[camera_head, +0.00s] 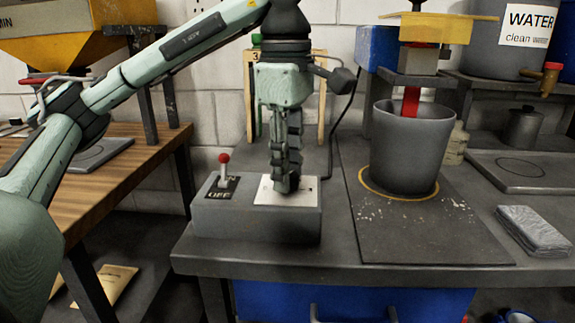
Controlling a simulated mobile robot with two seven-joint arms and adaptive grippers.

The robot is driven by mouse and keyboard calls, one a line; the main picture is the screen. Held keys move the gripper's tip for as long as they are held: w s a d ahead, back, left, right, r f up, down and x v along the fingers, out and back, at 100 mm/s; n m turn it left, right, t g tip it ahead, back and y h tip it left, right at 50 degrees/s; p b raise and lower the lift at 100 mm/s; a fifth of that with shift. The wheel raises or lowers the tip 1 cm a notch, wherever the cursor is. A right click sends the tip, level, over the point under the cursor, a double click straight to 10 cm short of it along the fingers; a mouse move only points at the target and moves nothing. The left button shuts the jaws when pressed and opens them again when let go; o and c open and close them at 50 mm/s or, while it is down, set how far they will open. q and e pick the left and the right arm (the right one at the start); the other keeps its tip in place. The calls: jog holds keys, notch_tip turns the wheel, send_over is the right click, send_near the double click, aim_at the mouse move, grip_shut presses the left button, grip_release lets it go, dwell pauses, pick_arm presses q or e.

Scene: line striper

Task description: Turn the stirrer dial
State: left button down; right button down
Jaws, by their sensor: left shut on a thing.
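A grey control box (255,226) stands at the front left of the dark bench. A small switch with a red ball knob (224,158) stands upright on its left, beside a label reading OFF. A white plate (262,193) lies on its right part. My left gripper (286,185) points straight down over the white plate, with its fingers shut at the plate. The fingers hide the stirrer dial, so its shape and setting cannot be seen. The stirrer (411,100) has a red shaft reaching down into a grey bucket (410,150). My right gripper does not show.
A dark board (420,235) lies under the bucket. A folded grey cloth (533,231) lies at the right front. A WATER container (510,40) with a tap stands at the back right. A wooden frame (315,100) stands behind my gripper. A wooden table (110,170) is at left.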

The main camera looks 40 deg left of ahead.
pick_arm(q)
jog(key=n, duration=0.5)
jog(key=shift+n, duration=0.3)
jog(key=n, duration=1.2)
jog(key=shift+n+g, duration=0.3)
jog(key=n, duration=0.5)
jog(key=c, duration=1.2)
grip_release()
jog(key=shift+w, duration=0.1)
